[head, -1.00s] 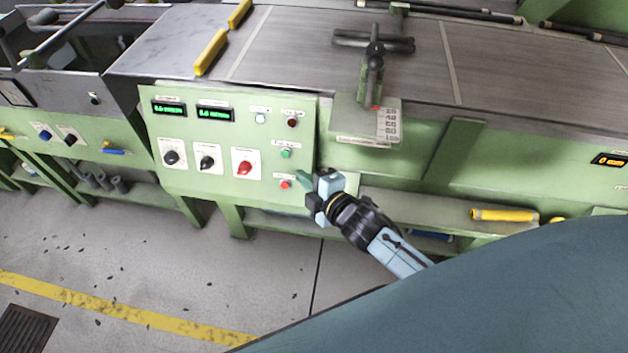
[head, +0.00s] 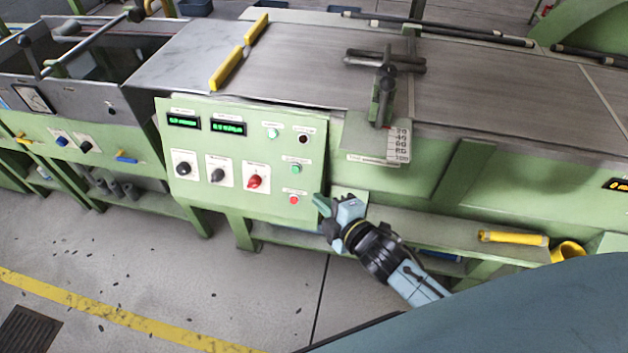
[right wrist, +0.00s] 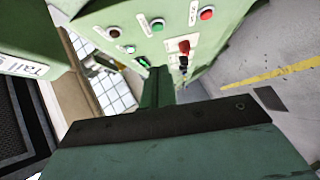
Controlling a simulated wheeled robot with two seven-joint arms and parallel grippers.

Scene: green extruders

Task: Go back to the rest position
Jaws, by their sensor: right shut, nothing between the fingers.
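My right gripper (head: 321,205) is shut and empty, just right of the lower right corner of the green control panel (head: 225,185). Its green fingertips point at the panel and look apart from it. The nearest panel part is the red button (head: 293,199). A green button (head: 295,169) sits above it. In the right wrist view the gripper's shut fingers (right wrist: 155,85) show at the middle, with the panel's red button (right wrist: 207,14) and green button (right wrist: 158,25) beyond. My left gripper is in neither view.
The extruder's table (head: 300,60) runs behind the panel, with a T-shaped handle (head: 384,75) on a scale block. Below right lies a shelf (head: 430,225) with a yellow roll (head: 513,238). The concrete floor (head: 130,265) in front is open.

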